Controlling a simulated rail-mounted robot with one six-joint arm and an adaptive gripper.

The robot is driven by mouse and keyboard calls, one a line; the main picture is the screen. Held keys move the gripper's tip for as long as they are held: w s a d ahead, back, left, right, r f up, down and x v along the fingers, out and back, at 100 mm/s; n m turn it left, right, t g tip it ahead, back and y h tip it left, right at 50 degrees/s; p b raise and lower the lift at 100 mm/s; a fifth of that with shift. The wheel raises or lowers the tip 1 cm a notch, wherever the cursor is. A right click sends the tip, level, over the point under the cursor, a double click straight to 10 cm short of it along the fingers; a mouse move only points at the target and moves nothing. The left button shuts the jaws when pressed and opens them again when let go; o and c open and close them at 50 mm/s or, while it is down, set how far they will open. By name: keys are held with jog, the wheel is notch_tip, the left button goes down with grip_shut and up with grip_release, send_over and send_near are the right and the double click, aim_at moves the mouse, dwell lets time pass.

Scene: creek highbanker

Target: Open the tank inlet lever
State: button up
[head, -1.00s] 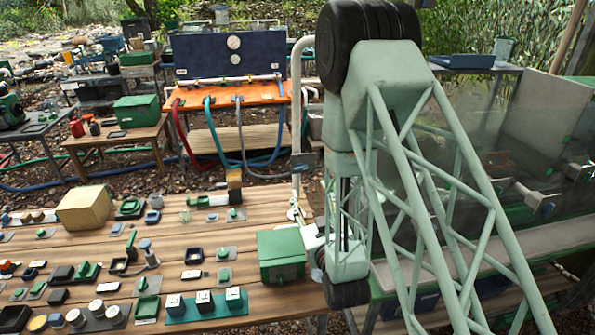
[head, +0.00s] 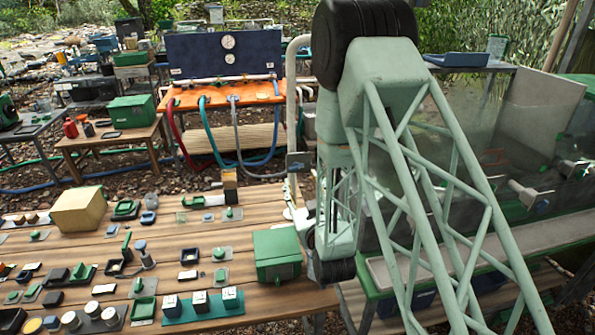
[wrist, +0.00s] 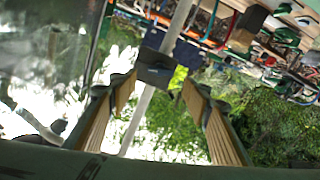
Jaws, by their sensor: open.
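A pale standing pipe (head: 293,110) rises at the right end of the wooden bench in the head view. A dark, flat block (head: 298,161) sits on it partway up; it may be the tank inlet lever, but I cannot tell surely. In the wrist view the same pipe (wrist: 137,120) runs slanting, and the dark block (wrist: 157,68) shows just beyond the fingertips. My gripper (wrist: 155,86) is open with nothing held; the block appears between and ahead of its two fingers, and contact cannot be told. In the head view my arm hides the gripper.
The wooden bench (head: 75,265) is crowded with small parts, a yellow box (head: 82,211) and a green box (head: 277,255) close to my wrist. An orange table (head: 225,97) with hoses stands behind. A clear-sided tank (head: 480,120) is at the right.

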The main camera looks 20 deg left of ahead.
aim_at(297, 168)
jog(key=shift+x, duration=3.9)
jog(key=c, duration=0.8)
jog(key=shift+c, duration=0.2)
jog(key=shift+f+m+b, duration=0.1)
jog(key=shift+m+b, duration=0.9)
jog(key=shift+b, duration=0.6)
jog(key=shift+m+b, duration=0.6)
jog(key=shift+b, duration=0.1)
jog(key=o, duration=0.8)
jog(key=shift+o, duration=0.2)
jog(key=shift+s+d, duration=0.1)
